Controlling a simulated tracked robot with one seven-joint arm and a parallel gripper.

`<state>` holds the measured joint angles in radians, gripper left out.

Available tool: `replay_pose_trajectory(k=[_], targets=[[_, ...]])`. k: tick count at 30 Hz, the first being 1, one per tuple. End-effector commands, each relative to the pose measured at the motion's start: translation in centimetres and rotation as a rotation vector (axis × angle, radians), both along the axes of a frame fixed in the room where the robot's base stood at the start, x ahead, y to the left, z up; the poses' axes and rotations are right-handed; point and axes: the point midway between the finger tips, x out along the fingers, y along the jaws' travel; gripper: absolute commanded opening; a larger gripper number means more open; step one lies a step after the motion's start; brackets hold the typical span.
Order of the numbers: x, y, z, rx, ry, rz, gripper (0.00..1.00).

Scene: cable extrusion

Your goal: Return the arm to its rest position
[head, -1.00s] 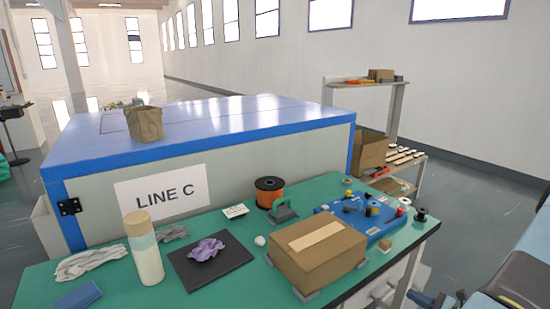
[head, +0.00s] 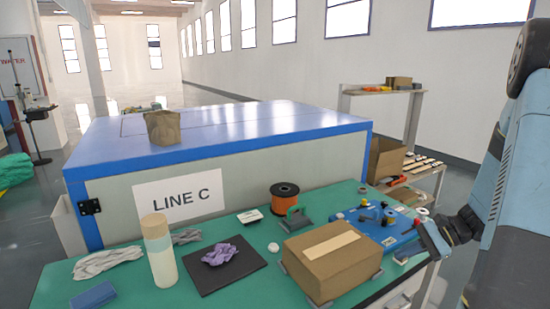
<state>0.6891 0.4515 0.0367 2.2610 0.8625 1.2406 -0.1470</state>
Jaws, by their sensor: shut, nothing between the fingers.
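My gripper (head: 432,241) shows at the right in the head view, at the end of my blue and black arm, which rises along the right edge. It is shut and empty. It is by the right end of the green-topped table (head: 232,291), close to the blue tray (head: 384,236) with small parts on it. I cannot tell whether it touches the tray or the table edge.
A cardboard box (head: 333,263) stands on the table left of my gripper. An orange spool (head: 285,200), a bottle (head: 160,255) and a black mat (head: 212,280) with a purple cloth (head: 219,254) are farther left. A shelf rack (head: 412,125) stands behind.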

Motion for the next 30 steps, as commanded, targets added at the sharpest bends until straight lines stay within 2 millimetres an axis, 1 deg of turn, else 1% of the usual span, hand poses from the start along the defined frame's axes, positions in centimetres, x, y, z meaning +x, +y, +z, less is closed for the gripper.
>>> replay_pose_trajectory(k=[1, 3, 8, 15, 24, 30], targets=[[-0.2, 0.8, 1.2, -0.039, -0.019, 0.041, 0.00], [-0.7, 1.8, 2.5, -0.091, -0.038, 0.092, 0.00], [-1.8, 3.8, 5.3, -0.211, -0.089, 0.204, 0.00], [-4.0, 6.4, 9.2, -0.389, -0.180, 0.358, 0.00], [-7.2, 9.0, 13.7, -0.612, -0.318, 0.526, 0.00], [-9.4, 10.3, 16.4, -0.760, -0.427, 0.620, 0.00]])
